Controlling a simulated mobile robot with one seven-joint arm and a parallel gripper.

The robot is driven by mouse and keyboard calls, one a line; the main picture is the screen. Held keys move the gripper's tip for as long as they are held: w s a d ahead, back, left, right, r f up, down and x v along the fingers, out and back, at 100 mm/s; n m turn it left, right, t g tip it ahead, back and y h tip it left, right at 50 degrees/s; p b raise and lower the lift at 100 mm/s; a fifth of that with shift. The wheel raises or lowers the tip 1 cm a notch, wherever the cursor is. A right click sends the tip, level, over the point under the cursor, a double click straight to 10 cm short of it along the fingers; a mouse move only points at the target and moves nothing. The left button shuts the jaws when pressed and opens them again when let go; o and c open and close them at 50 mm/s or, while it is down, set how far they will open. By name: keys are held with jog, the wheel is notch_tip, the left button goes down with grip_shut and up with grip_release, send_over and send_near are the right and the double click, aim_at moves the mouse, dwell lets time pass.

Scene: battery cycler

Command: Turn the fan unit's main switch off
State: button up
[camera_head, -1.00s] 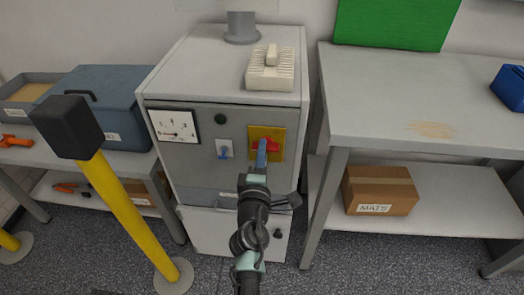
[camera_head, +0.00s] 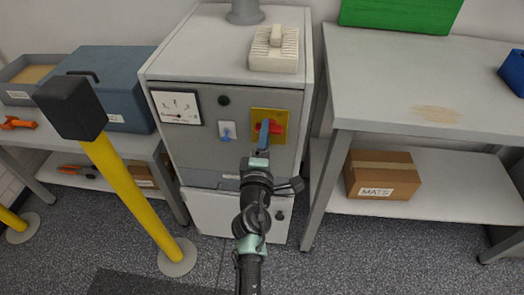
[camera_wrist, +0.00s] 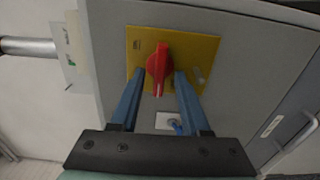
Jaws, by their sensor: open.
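The fan unit is a grey cabinet (camera_head: 205,150) with a dial gauge on its front. Its main switch is a red rotary handle (camera_head: 276,129) on a yellow plate (camera_head: 258,112). The handle lies roughly level in the head view. In the wrist view the red handle (camera_wrist: 158,66) stands upright in the picture on the yellow plate (camera_wrist: 203,50). My gripper (camera_head: 263,128) is open at the switch. Its two blue fingers (camera_wrist: 155,88) reach along either side of the handle. I cannot tell whether either finger touches it. One finger partly hides the handle in the head view.
A small blue switch on a white plate (camera_head: 228,127) sits left of the main switch, near the fingers. A gauge (camera_head: 177,107) is further left. A yellow post (camera_head: 128,190) stands front left. A workbench (camera_head: 400,120) stands right, with a MATS box (camera_head: 382,172) below.

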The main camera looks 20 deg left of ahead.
jog(key=p+v, duration=0.2)
jog(key=v, duration=1)
jog(key=shift+s, duration=0.25)
jog(key=w+d+r+m+t+h, duration=0.2)
jog(key=d+r+m, duration=0.2)
jog(key=r, duration=0.6)
jog(key=w+d+r+m+t+h, duration=0.1)
jog(key=d+r+m+t+h, duration=0.2)
jog(key=r, duration=0.7)
jog(key=w+d+r+m, duration=0.2)
jog(key=d+r+m, duration=0.25)
jog(key=r, duration=0.55)
jog(key=s+d+r+m+t, duration=0.2)
jog(key=s+r+m, duration=0.35)
jog(key=r, duration=0.65)
jog(key=s+d+r+m+t, duration=0.2)
jog(key=s+r+m+t, duration=0.15)
jog(key=s+r, duration=0.55)
notch_tip(320, 180, up, 19)
jog(key=w+p, duration=0.1)
jog(key=p, duration=1.5)
jog(key=shift+w+m, duration=0.15)
jog(key=shift+m, duration=0.3)
